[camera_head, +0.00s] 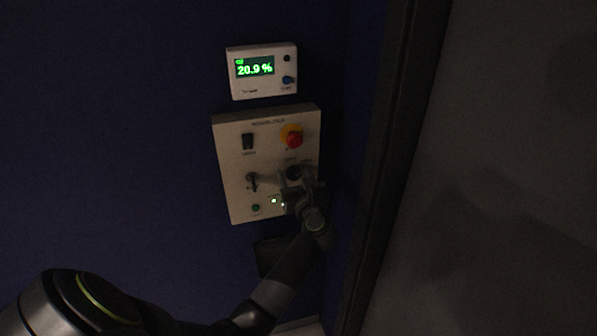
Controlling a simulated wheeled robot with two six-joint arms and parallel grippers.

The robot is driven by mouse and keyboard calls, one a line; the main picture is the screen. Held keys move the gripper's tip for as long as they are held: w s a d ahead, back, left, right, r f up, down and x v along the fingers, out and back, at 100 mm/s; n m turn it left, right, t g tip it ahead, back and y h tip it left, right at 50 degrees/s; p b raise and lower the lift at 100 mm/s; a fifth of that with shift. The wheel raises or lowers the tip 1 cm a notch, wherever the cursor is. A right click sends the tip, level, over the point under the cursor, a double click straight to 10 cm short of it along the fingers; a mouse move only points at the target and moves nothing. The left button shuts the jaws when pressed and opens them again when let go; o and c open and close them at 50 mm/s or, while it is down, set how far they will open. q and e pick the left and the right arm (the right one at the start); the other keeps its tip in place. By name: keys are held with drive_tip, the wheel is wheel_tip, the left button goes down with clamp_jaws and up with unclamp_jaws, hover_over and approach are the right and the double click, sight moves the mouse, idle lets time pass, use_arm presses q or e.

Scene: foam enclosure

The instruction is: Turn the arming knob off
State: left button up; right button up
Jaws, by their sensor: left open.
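The control panel (233,150) is a pale box on the dark blue wall. A black rotary knob (293,172) sits at its right, below a red emergency button (294,138) with a yellow surround; I take it to be the arming knob. My left gripper (294,184) is open at the lower right of the panel, right at this knob. The gripper partly covers the knob's surroundings, and I cannot tell whether the fingers touch it. The knob's exact setting is too small and dark to read. My right gripper is not in view.
A black switch (248,141), a key-like switch (252,181) and a green button (256,208) share the panel. A white display unit (262,88) reading 20.9 % hangs above. A dark vertical frame (385,170) stands close on the right.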

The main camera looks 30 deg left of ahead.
use_arm(q)
drive_tip(key=shift+s+r, duration=0.1)
drive_tip(key=shift+s, duration=0.05)
drive_tip(key=c, duration=1)
drive_tip(key=shift+n+b, duration=0.3)
drive_tip(key=shift+b, duration=0.2)
drive_tip(key=n+b, duration=0.4)
drive_tip(key=b, duration=0.2)
drive_tip(key=n+b, duration=0.4)
drive_tip(key=b, duration=0.1)
drive_tip(key=shift+d+f+n+b, duration=0.1)
drive_tip(key=shift+f+n+b, duration=0.1)
drive_tip(key=shift+n+b, duration=0.2)
drive_tip(key=shift+r+n+b, duration=0.25)
drive_tip(key=shift+n+b, duration=1.15)
drive_tip(key=shift+b, duration=0.05)
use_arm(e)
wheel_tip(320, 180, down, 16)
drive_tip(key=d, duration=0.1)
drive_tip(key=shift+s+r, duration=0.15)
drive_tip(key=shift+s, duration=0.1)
